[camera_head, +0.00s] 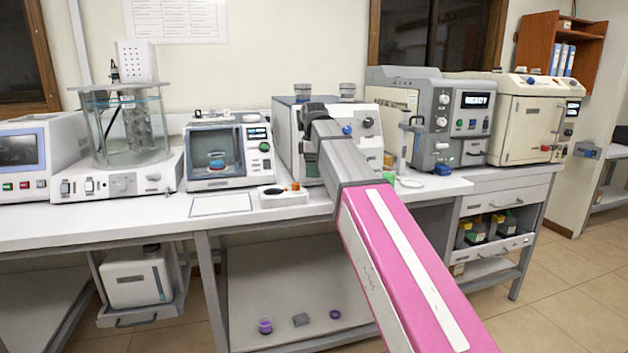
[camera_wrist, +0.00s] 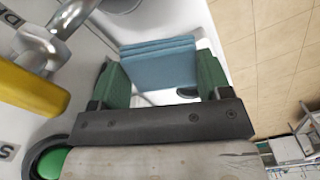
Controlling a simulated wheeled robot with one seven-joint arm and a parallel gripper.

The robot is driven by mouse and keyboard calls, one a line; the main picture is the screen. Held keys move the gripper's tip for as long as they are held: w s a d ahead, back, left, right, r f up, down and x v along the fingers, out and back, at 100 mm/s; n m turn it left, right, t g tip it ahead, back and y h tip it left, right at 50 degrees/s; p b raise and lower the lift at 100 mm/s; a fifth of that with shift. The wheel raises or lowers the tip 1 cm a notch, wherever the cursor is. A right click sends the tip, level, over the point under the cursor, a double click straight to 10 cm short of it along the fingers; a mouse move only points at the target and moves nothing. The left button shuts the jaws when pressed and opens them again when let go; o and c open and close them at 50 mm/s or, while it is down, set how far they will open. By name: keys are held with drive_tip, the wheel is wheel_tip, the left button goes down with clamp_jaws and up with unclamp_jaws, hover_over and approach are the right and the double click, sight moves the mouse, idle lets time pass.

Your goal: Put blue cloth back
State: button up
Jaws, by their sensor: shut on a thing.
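The blue cloth (camera_wrist: 158,60) is a folded, layered block in the wrist view. My gripper (camera_wrist: 160,72) has its two green fingers on either side of the cloth, shut on it. The cloth sticks out past the fingertips over a white surface; whether it touches that surface I cannot tell. In the head view my pink and grey arm reaches to the bench and hides most of the gripper and the cloth.
The white bench (camera_head: 110,223) carries several instruments, including a grey machine reading READY (camera_head: 441,140) close to the right of my arm. In the wrist view a metal fitting (camera_wrist: 42,42) and a yellow part (camera_wrist: 30,88) are close on the left. Tiled floor lies right.

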drive_tip(key=shift+f, duration=2)
drive_tip(key=shift+f, duration=0.35)
drive_tip(key=o, duration=0.6)
wheel_tip(320, 180, up, 13)
drive_tip(key=shift+f, duration=0.1)
drive_tip(key=shift+f, duration=0.1)
